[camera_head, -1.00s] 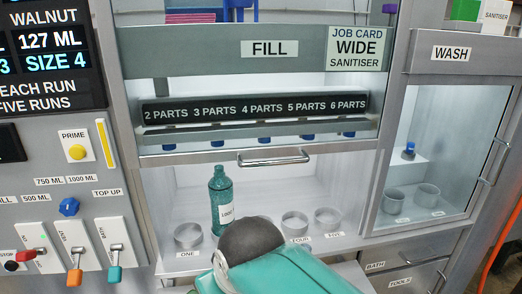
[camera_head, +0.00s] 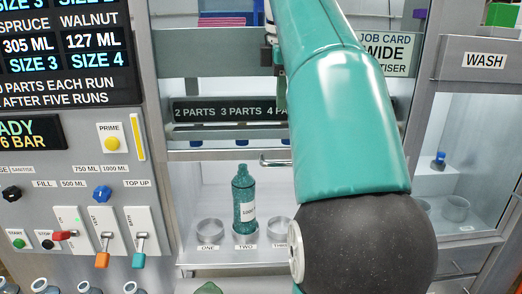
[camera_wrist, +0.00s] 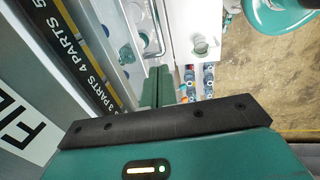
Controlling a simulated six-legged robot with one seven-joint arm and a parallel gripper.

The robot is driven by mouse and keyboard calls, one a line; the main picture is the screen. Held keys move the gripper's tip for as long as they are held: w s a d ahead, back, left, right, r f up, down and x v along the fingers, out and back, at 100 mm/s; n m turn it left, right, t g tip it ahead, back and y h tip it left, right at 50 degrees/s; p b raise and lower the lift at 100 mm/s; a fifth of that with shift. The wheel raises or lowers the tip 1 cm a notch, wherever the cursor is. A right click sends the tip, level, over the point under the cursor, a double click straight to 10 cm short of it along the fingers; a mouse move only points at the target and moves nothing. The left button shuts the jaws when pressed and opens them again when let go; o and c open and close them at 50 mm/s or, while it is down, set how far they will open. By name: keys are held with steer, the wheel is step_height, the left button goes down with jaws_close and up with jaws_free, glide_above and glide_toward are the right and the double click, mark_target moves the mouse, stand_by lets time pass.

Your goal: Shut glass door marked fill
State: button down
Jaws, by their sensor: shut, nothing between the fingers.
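The fill bay's glass door stands raised, with its lower rail and bar handle (camera_head: 272,162) above the open bay in the head view. My arm covers the right part of the door and the FILL label there. In the wrist view the FILL label (camera_wrist: 22,122) is partly visible at left, beside the parts strip (camera_wrist: 82,50). My gripper (camera_wrist: 158,84) is shut and empty, its fingers pointing away beside the bay front. I cannot tell whether it touches the door. In the head view its fingertips are hidden or too small to tell.
A teal bottle (camera_head: 244,204) stands at place two in the bay, near ring holders (camera_head: 210,232). The control panel with levers (camera_head: 101,232) is at left. The WASH cabinet (camera_head: 470,130) is at right. Several bottles (camera_wrist: 209,78) show below in the wrist view.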

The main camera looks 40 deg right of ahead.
glide_toward(280, 163)
steer(key=f, duration=0.2)
steer(key=w+f, duration=0.1)
steer(key=f, duration=0.1)
steer(key=d+f, duration=0.1)
steer(key=f, duration=0.1)
steer(key=shift+w+f, duration=0.25)
steer(key=shift+w, duration=0.05)
steer(key=shift+f, duration=0.1)
